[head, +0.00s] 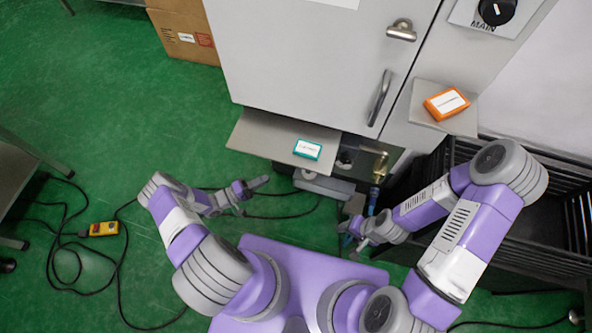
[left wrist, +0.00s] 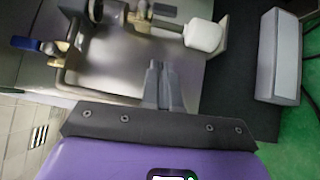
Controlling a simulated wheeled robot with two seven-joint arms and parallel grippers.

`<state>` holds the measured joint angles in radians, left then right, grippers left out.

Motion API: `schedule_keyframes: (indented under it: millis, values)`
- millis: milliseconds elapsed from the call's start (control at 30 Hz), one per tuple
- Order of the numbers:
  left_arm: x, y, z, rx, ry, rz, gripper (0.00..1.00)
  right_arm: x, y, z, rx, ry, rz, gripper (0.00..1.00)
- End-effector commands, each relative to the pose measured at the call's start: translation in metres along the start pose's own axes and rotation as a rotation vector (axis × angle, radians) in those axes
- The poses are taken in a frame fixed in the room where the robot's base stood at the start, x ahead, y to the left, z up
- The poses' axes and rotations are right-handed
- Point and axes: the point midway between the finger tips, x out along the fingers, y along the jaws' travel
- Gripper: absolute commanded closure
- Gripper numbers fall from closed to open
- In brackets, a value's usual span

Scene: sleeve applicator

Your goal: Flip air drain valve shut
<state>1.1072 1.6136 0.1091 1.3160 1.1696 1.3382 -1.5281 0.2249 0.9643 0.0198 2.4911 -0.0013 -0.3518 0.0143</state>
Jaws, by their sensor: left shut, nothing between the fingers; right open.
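The air drain valve seems to be the brass fitting with a blue lever (left wrist: 32,44) at the left of the left wrist view; the lever points left there. In the head view brass fittings (head: 380,164) show under the cabinet, with blue below them; which is the valve I cannot tell. My left gripper (head: 262,183) is shut and empty, left of the fittings. In the left wrist view its fingers (left wrist: 160,82) are together in front of a metal recess, apart from the blue lever. My right gripper (head: 352,240) is open, below the fittings.
The grey cabinet (head: 310,65) has a shelf (head: 255,138) with a teal-framed card (head: 307,149). An orange-framed card (head: 446,104) lies on the right ledge. A black crate (head: 540,215) stands right. A white cylinder (left wrist: 204,36) sits by the recess. Cables and a yellow box (head: 104,229) lie left.

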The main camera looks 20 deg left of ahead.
Motion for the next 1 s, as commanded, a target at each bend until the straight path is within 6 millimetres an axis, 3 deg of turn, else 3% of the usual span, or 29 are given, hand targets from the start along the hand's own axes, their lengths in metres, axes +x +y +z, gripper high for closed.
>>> schedule_keyframes:
  millis: [267, 667, 1000]
  values:
    - [0.024, 0.000, 0.001, 0.000, -0.006, 0.001, 1.00, 0.004, 0.001, 0.000, 0.000, 0.000, 0.000, 0.42]
    - [0.106, -0.002, 0.004, -0.003, -0.007, -0.001, 1.00, 0.018, 0.007, -0.001, 0.000, 0.000, 0.000, 0.42]
    - [0.128, 0.000, 0.029, -0.002, -0.004, -0.001, 1.00, 0.021, 0.008, -0.001, 0.000, 0.000, 0.000, 0.42]
